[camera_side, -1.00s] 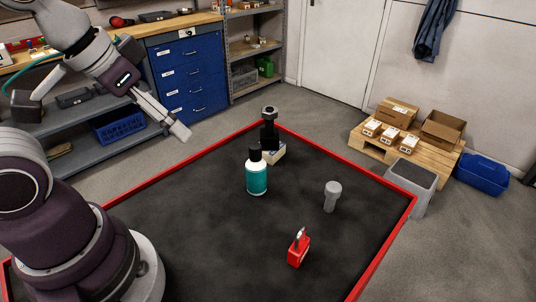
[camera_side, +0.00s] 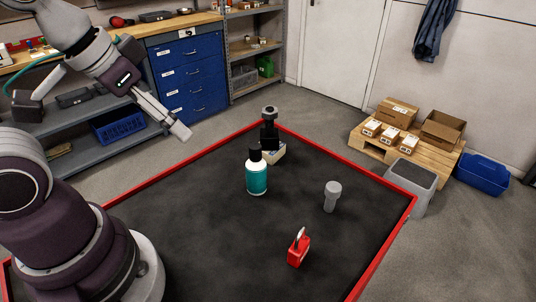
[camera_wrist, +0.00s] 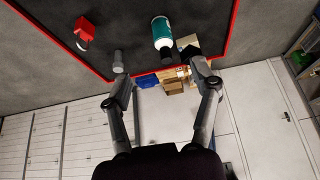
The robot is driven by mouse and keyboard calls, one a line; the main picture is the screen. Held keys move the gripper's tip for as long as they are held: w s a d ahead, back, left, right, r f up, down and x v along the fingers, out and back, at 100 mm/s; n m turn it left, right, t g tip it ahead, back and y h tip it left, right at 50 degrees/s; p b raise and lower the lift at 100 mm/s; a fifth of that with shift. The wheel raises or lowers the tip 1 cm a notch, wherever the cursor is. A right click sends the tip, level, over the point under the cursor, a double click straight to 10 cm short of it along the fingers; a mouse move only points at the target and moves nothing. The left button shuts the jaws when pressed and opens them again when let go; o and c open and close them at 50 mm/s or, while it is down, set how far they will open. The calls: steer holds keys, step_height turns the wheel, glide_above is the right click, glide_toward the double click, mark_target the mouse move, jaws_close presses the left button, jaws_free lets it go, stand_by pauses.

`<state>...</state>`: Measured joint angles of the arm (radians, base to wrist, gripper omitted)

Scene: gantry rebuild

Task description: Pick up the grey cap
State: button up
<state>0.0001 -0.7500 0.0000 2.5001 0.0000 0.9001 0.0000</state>
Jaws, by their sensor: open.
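The grey cap (camera_side: 332,191) has a wide round top on a narrower shaft and stands upright on the black mat (camera_side: 210,220), right of the middle in the side view. In the wrist view the grey cap (camera_wrist: 118,62) shows small, near the mat's edge. My gripper (camera_side: 184,135) is raised above the mat's back left side in the side view, well away from the cap. In the wrist view my gripper (camera_wrist: 160,85) has its two fingers wide apart with nothing between them that it touches.
A teal bottle (camera_side: 256,177) with a black top stands left of the cap. A red padlock-like object (camera_side: 299,250) is in front. A dark piece with a grey top (camera_side: 269,128) stands behind by a small box (camera_side: 274,153). A red border (camera_side: 345,169) rims the mat.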

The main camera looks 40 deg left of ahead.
steer(key=m+g+h, duration=0.2)
steer(key=m, duration=0.4)
glide_above(334, 186)
steer(key=s, duration=0.3)
step_height(334, 186, down, 7)
steer(key=x, duration=0.3)
steer(key=a+x, duration=0.1)
steer(key=x, duration=0.6)
steer(key=shift+a+f, duration=0.3)
steer(key=shift+f, duration=0.15)
jaws_close()
steer(key=shift+r, duration=0.1)
